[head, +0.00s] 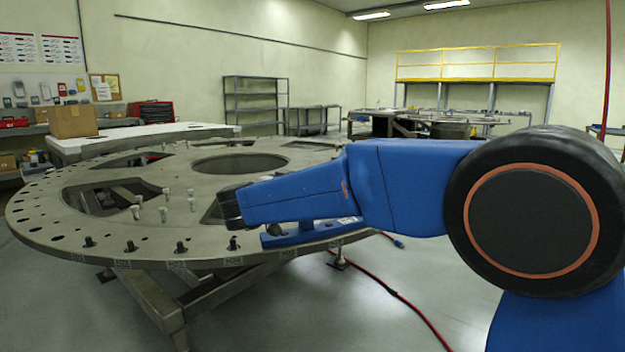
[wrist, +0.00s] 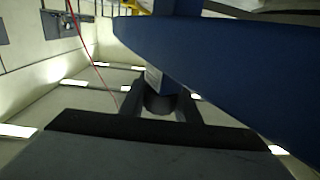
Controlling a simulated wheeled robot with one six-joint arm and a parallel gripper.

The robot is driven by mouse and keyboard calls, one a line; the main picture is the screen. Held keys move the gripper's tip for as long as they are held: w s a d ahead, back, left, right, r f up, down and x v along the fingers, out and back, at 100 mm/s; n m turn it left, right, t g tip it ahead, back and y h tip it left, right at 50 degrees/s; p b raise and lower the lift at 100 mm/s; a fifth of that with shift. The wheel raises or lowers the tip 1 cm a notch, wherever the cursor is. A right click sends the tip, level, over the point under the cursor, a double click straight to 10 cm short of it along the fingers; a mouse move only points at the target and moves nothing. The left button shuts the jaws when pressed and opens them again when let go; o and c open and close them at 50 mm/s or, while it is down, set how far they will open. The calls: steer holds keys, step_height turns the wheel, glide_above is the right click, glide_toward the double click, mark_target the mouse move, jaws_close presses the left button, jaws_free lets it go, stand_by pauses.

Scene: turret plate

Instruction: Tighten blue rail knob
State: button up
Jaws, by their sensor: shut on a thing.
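The blue rail (head: 312,234) sits at the near edge of the round turret plate (head: 60,222), partly behind my blue arm. A white label shows on its right part. In the wrist view my gripper (wrist: 160,108) has its dark fingers on either side of a dark round knob (wrist: 159,102), shut on it. The knob is below a blue part with a white label. A large blue surface fills the upper right of that view; I cannot tell if it is the rail or my arm.
Several dark pins (head: 182,247) stand along the plate's near rim, and several pale posts (head: 164,213) stand farther in. The plate has large openings. A red cable (head: 400,297) lies on the floor at right. The floor in front is clear.

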steer(key=shift+d+r+m+g+h, duration=0.1)
steer(key=shift+m+g+h, duration=0.3)
steer(key=shift+h, duration=0.1)
steer(key=o, duration=1)
steer(key=shift+o, duration=0.2)
steer(key=shift+s, duration=0.1)
steer(key=v, duration=1.7)
steer(key=shift+s, duration=0.15)
